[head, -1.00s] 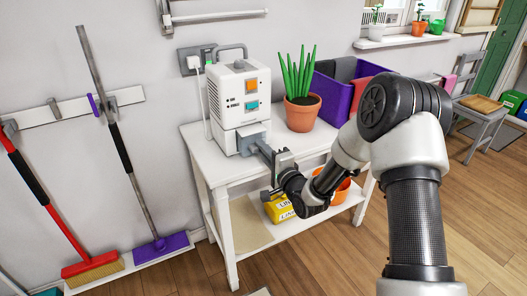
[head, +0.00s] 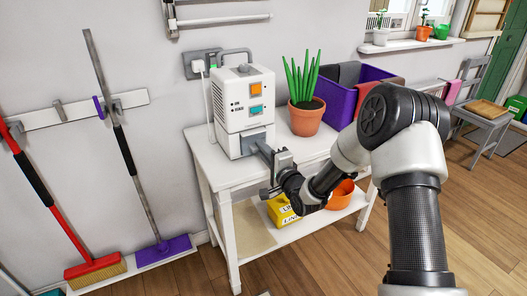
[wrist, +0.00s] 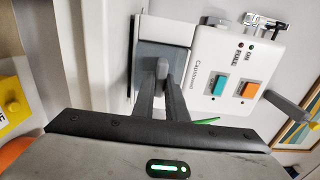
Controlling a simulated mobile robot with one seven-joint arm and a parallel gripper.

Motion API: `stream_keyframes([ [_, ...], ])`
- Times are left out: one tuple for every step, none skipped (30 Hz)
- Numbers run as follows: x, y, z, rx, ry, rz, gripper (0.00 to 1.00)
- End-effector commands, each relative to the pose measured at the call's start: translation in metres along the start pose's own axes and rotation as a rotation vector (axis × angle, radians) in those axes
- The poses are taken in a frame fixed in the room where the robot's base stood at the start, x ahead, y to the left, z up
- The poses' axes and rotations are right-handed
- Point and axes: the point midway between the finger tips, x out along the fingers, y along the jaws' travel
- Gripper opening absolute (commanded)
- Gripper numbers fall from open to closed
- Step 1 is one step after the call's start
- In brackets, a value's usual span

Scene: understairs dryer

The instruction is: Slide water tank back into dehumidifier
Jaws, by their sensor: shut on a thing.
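The white dehumidifier (head: 241,101) stands upright on the left end of the white table, with an orange and a teal button on its front. The grey water tank (head: 248,140) is at the lower front of the housing, partly hidden by my gripper (head: 268,151). In the wrist view, the tank (wrist: 148,62) sits at the opening of the white housing (wrist: 215,75). My gripper (wrist: 162,76) is shut on the tank's front grip, with one finger on each side. I cannot tell exactly how deep the tank sits.
A potted plant (head: 306,117) and a purple bin (head: 337,97) stand right of the dehumidifier on the table (head: 218,172). A yellow box (head: 281,210) and an orange pot (head: 341,195) are on the lower shelf.

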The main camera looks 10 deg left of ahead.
Motion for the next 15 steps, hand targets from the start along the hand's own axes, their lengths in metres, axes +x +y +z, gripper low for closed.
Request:
stream_keyframes([
  [0.002,-0.001,0.0,0.0,0.0,-0.003,0.0],
  [0.003,-0.001,0.0,0.0,0.0,-0.003,0.0],
  [0.004,-0.001,0.0,0.0,0.0,-0.003,0.0],
  [0.004,-0.001,0.0,0.0,0.0,-0.003,0.0],
  [0.005,-0.001,0.0,0.0,0.0,-0.003,0.0],
  [0.006,-0.001,0.0,0.0,0.0,-0.003,0.0],
  [0.007,-0.001,0.0,0.0,0.0,-0.003,0.0],
  [0.007,-0.001,0.0,0.0,0.0,-0.003,0.0],
  [0.008,-0.001,0.0,0.0,0.0,-0.003,0.0],
  [0.009,-0.001,0.0,0.0,0.0,-0.003,0.0],
  [0.01,-0.001,0.0,0.0,0.0,-0.003,0.0],
  [0.011,-0.001,0.0,0.0,0.0,-0.003,0.0],
  [0.012,-0.001,0.0,0.0,0.0,-0.003,0.0],
  [0.012,-0.001,0.0,0.0,0.0,-0.002,0.0],
  [0.013,-0.001,0.0,0.0,0.0,-0.002,0.0],
])
